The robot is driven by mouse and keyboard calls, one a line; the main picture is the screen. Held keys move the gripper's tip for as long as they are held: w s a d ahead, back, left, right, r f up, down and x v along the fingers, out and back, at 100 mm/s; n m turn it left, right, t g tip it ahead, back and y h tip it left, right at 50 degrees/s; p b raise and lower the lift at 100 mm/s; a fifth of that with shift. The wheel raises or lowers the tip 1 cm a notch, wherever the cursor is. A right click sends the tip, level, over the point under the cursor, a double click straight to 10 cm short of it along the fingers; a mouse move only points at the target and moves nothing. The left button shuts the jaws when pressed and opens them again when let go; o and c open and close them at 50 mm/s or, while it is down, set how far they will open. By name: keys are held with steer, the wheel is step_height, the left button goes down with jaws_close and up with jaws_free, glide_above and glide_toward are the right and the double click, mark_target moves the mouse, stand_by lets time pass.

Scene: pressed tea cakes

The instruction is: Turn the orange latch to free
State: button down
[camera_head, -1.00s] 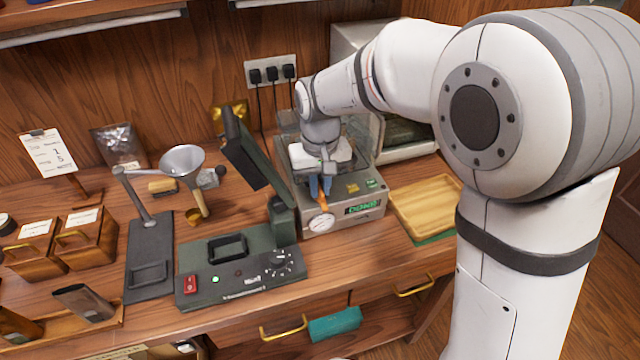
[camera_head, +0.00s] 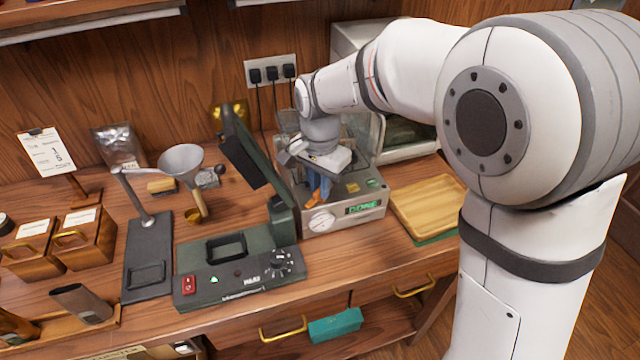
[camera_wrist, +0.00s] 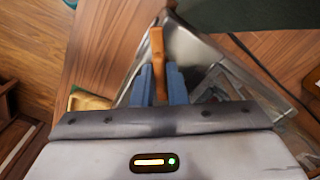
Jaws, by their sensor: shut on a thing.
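The orange latch (camera_head: 313,203) is on the front top of the grey metal machine (camera_head: 345,213) with the clear cover. In the wrist view the latch (camera_wrist: 157,52) is an orange bar running between the two blue fingers. My gripper (camera_head: 320,187) is shut on it; the gripper also shows in the wrist view (camera_wrist: 158,85). In the head view my wrist covers much of the machine's top and part of the latch. The machine's front has a round white dial (camera_head: 319,221) and a lit green display (camera_head: 362,208).
A dark green press (camera_head: 240,270) with its lid raised stands left of the machine. A wooden tray (camera_head: 428,205) lies to the right on a green mat. A metal funnel (camera_head: 183,160) on a stand is further left. My arm fills the right side.

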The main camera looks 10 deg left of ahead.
mark_target(319, 187)
steer(key=m, duration=0.3)
steer(key=shift+m, duration=2.1)
steer(key=shift+r, duration=0.1)
steer(key=c, duration=1.5)
jaws_free()
step_height(319, 187, up, 8)
steer(key=shift+a+f+b, duration=0.1)
steer(key=shift+f+b, duration=0.05)
steer(key=shift+b, duration=0.25)
